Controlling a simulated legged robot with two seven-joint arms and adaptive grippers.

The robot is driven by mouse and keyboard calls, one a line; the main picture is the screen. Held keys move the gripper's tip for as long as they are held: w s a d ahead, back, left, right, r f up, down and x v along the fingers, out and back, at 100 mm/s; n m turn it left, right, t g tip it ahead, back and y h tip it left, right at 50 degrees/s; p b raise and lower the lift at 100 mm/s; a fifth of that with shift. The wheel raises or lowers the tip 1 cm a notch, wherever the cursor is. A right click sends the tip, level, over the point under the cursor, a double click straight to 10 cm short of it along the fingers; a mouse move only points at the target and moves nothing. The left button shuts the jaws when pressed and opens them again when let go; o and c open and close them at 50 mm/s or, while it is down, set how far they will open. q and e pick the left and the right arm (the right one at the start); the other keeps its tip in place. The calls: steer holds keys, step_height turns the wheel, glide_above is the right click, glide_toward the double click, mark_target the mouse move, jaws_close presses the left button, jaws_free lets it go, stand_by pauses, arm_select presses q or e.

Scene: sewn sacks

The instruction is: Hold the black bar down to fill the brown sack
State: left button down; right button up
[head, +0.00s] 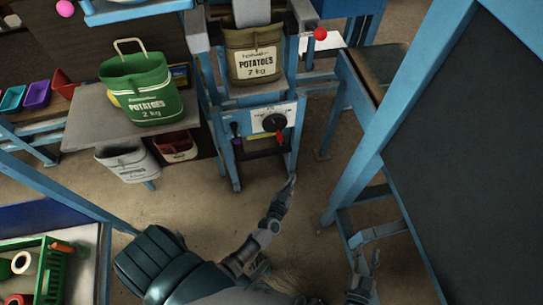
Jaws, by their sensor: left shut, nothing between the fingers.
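The brown sack (253,55), labelled POTATOES 2 kg, stands upright in the blue frame of the machine at the top centre. Below it is a pale panel with a black dial (274,122). A black bar (262,153) runs across the frame low down, under the panel. My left gripper (290,183) is shut and empty, below and to the right of the bar, apart from it in the picture. My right gripper (365,262) is low at the right, fingers apart, with nothing seen between them. The inside of the sack is hidden.
A green potato sack (143,90) stands on a grey table (88,125) at left. A white sack (125,160) and a red one (175,147) are below it. A large dark panel with a blue frame (405,90) fills the right. A green crate (50,280) is at lower left.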

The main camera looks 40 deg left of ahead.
arm_select(q)
steer(key=a+f+n+g+y+b, duration=0.1)
steer(key=a+n+g+y+b, duration=0.3)
steer(key=a+n+y, duration=0.3)
steer(key=a+y, duration=0.2)
steer(key=shift+s+a+f+g+y, duration=0.2)
steer(key=shift+a+f+g+y, duration=0.05)
steer(key=shift+a+g+y, duration=0.15)
arm_select(e)
steer(key=s+r+t+y, duration=0.1)
steer(key=s+r+t, duration=0.2)
steer(key=r+t, duration=0.4)
step_height(320, 180, up, 8)
steer(key=shift+s+d+r+m, duration=0.1)
steer(key=shift+s+d+m, duration=0.05)
steer(key=shift+d+m, duration=0.25)
arm_select(q)
steer(key=shift+w, duration=0.1)
